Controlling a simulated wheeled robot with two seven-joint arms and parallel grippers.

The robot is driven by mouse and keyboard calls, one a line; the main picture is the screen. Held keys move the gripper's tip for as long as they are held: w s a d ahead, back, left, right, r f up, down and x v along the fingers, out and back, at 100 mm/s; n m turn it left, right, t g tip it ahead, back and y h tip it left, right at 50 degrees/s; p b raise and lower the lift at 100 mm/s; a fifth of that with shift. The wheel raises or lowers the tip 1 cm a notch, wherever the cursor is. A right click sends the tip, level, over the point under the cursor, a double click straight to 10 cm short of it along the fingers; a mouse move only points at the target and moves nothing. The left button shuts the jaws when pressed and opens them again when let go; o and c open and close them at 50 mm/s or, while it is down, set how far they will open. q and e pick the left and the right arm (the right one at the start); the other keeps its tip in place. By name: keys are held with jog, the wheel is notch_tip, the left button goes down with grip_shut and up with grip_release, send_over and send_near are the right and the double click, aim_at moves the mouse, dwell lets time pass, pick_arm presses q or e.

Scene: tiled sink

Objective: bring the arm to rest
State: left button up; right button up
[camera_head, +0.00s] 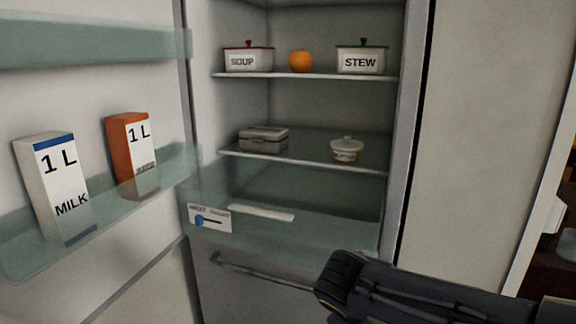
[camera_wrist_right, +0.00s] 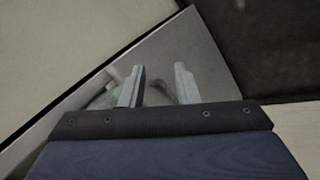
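My right arm (camera_head: 405,292) enters the head view from the lower right and ends in front of the lower part of the open fridge (camera_head: 412,120). Its gripper cannot be made out in the head view. In the right wrist view my right gripper (camera_wrist_right: 160,82) shows two pale fingers standing apart, with nothing held between them. Behind the fingers is a plain grey surface. My left arm and left gripper are not in view.
The fridge door at left holds a milk carton (camera_head: 55,185) and an orange carton (camera_head: 131,158). The shelves hold a soup pot (camera_head: 248,60), an orange (camera_head: 301,61), a stew pot (camera_head: 361,62), a grey box (camera_head: 263,139) and a small tub (camera_head: 346,150). A drawer handle (camera_head: 255,272) runs below.

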jog(key=s+d+f+m+y, duration=0.25)
jog(key=s+m+y, duration=0.2)
jog(key=s, duration=0.55)
jog(key=s+d+f+m+y, duration=0.25)
jog(key=s+m+y, duration=0.2)
jog(key=s, duration=0.65)
notch_tip(320, 180, up, 26)
jog(key=p, duration=2.5)
jog(key=shift+w+d+t+h, duration=0.2)
jog(key=shift+d+t+h, duration=0.1)
jog(key=shift+h, duration=0.1)
